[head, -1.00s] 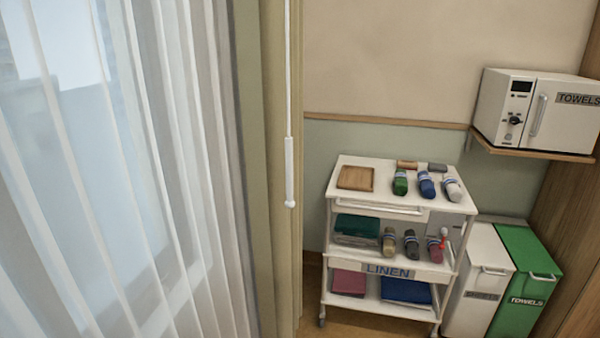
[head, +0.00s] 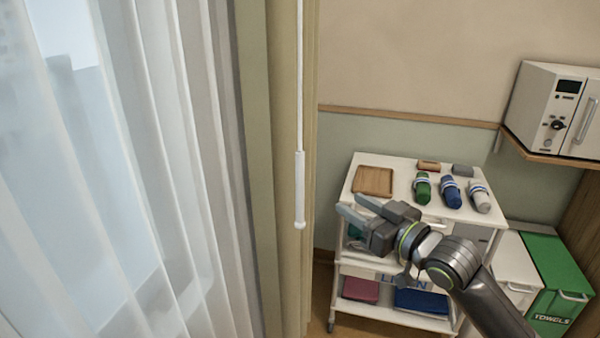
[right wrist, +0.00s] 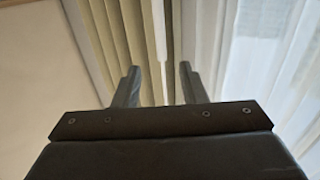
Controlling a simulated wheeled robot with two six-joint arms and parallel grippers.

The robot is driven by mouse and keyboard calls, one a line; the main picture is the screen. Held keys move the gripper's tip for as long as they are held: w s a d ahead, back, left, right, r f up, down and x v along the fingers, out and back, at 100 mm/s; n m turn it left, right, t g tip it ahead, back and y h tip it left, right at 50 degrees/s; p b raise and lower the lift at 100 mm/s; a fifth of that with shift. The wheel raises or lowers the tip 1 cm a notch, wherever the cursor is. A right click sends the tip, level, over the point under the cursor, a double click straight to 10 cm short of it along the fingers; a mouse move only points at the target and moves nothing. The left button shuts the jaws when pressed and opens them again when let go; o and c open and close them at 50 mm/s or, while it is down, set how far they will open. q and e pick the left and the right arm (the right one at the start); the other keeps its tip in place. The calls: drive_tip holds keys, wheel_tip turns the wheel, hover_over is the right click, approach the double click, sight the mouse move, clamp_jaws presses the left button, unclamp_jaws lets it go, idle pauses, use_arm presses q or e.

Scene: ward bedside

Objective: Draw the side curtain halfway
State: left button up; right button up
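The sheer white side curtain (head: 170,170) hangs in folds over the window on the left of the head view. A beige drape (head: 285,170) hangs at its right edge. A white wand (head: 300,190) with a thicker handle hangs in front of the drape. My right gripper (head: 350,212) is open and empty, to the right of the wand's handle and apart from it in the picture. In the right wrist view, the fingers (right wrist: 158,80) are spread, with the drape (right wrist: 130,40) and the sheer curtain (right wrist: 245,50) beyond. My left gripper is not in view.
A white linen trolley (head: 395,300) stands behind my right arm, with rolled towels (head: 451,192) and a wooden tray (head: 374,181) on top. White and green bins (head: 555,265) stand at the right.

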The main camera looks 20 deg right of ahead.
sight(303, 174)
drive_tip(key=p+x, duration=0.4)
drive_tip(key=x, duration=1.2)
drive_tip(key=shift+r, duration=0.15)
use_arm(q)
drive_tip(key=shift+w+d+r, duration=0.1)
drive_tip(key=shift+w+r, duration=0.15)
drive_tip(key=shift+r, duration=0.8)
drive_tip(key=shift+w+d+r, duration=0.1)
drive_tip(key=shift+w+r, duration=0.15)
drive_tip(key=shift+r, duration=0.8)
use_arm(e)
drive_tip(key=shift+w+a, duration=0.25)
drive_tip(key=shift+w, duration=0.4)
clamp_jaws()
